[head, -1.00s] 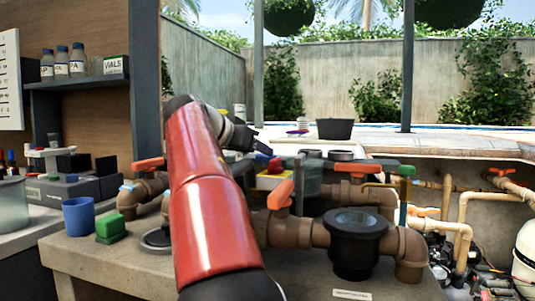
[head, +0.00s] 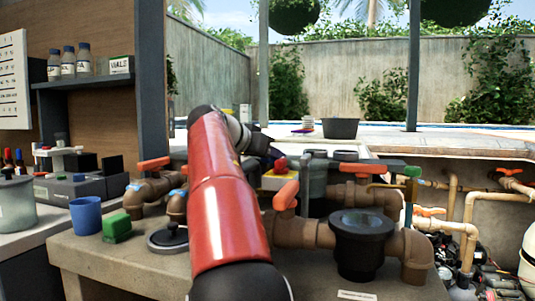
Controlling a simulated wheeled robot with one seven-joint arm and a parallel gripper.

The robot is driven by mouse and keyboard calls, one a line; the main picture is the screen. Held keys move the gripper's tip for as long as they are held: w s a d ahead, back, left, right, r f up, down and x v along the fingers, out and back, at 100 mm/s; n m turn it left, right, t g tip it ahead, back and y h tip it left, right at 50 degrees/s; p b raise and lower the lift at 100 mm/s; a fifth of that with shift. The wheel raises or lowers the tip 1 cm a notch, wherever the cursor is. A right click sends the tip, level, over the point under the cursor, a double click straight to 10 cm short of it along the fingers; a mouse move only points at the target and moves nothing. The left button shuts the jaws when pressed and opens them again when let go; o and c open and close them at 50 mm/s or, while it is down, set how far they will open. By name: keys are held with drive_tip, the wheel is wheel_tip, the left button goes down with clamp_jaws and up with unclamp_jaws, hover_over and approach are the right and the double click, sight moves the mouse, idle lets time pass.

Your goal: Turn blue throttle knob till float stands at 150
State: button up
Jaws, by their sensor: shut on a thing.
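My gripper (head: 274,151) shows small and dark at the end of my red arm, just above and behind a yellow box with a red button (head: 280,164). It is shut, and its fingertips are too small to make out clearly. The blue throttle knob cannot be told apart at the fingertips now; a small blue patch showed there a second ago. My arm covers part of this area. The float and its scale cannot be read in this view.
Brown pipes with orange-handled valves (head: 286,195) and a dark strainer pot (head: 362,245) stand right of my arm. A blue cup (head: 85,216), a green block (head: 117,228) and a round black-knobbed lid (head: 168,240) are to its left. A dark tub (head: 341,128) stands behind.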

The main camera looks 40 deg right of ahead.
drive_tip(key=shift+w+r+m+g+p, duration=0.15)
drive_tip(key=shift+m+g+p, duration=0.2)
drive_tip(key=shift+m+g, duration=0.2)
drive_tip(key=o, duration=0.7)
